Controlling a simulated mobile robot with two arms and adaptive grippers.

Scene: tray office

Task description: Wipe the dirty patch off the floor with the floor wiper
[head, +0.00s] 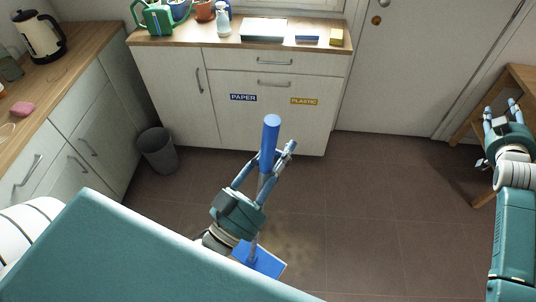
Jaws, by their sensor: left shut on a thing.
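The floor wiper has a thick blue handle (270,138) and a flat blue head (266,263) low down near the floor. My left gripper (270,160) is shut on the wiper just below or at the handle and holds it roughly upright. My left arm and gripper hide part of the shaft and head. A faint brownish dirty patch (297,240) shows on the floor just right of the wiper head. I cannot tell whether the head touches the floor. My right gripper (501,108) is open and empty at the right, in front of a wooden table.
A grey bin (157,150) stands by the left cabinets. A white cabinet (270,105) with paper and plastic labels is at the back. A wooden table (519,82) stands at the right. The floor (380,215) between is clear.

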